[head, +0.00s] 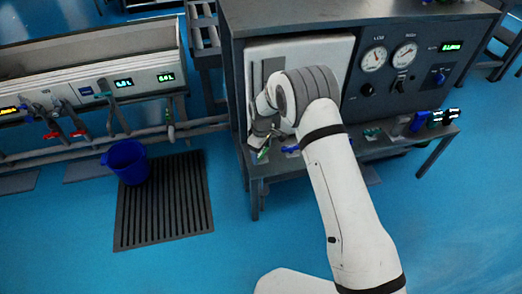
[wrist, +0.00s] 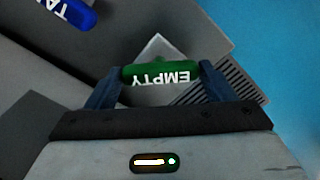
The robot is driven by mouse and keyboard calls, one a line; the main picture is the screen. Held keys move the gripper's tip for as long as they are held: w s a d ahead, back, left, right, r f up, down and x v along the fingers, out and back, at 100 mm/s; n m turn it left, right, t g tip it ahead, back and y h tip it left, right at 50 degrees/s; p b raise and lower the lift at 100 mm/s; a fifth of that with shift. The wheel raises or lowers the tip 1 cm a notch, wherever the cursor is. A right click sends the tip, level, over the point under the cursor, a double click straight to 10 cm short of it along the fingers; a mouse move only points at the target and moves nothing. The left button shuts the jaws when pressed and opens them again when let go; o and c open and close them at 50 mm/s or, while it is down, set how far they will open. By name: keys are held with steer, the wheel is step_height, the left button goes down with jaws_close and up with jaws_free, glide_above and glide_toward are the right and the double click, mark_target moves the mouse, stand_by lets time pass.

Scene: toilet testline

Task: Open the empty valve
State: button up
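The green empty valve handle (wrist: 160,75), marked EMPTY, shows upside down at the top centre of the wrist view. My gripper (wrist: 160,78) has its two fingers apart, one at each end of the handle. The fingertips are close to the handle ends; I cannot tell whether they touch. In the head view my gripper (head: 262,145) is at the left front of the dark bench, with the green handle (head: 263,154) just below it, partly hidden by my arm.
A blue handle marked TA (wrist: 72,12) lies to the upper left in the wrist view. The bench (head: 300,12) carries gauges (head: 374,58). Clear blue floor lies in front.

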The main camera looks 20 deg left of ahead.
mark_target(262, 152)
steer(key=o, duration=0.5)
steer(key=shift+c, duration=0.2)
step_height(262, 152, up, 8)
steer(key=shift+f+p, duration=0.1)
steer(key=shift+p, duration=0.85)
steer(key=shift+r, duration=0.2)
steer(key=s+d+r+m+p, duration=0.2)
steer(key=d+r+p, duration=0.2)
steer(key=d+r, duration=0.5)
steer(key=s+d+r+m+t+p, duration=0.1)
steer(key=s+d+r+m+p, duration=0.25)
steer(key=r, duration=0.95)
steer(key=s+d+r+m+p, duration=0.15)
steer(key=d+r+p, duration=0.25)
steer(key=d+r, duration=0.55)
steer(key=s+d+r+m+p, duration=0.4)
steer(key=s+r, duration=0.4)
steer(key=s, duration=0.2)
steer(key=s+d+r+m+t+p, duration=0.1)
steer(key=s+d+r+m+p, duration=0.3)
steer(key=s+d+r, duration=0.5)
steer(key=s+p, duration=0.2)
steer(key=shift+d+r+t+p, duration=0.15)
steer(key=shift+r+t+p, duration=0.05)
steer(key=shift+t+p, duration=0.15)
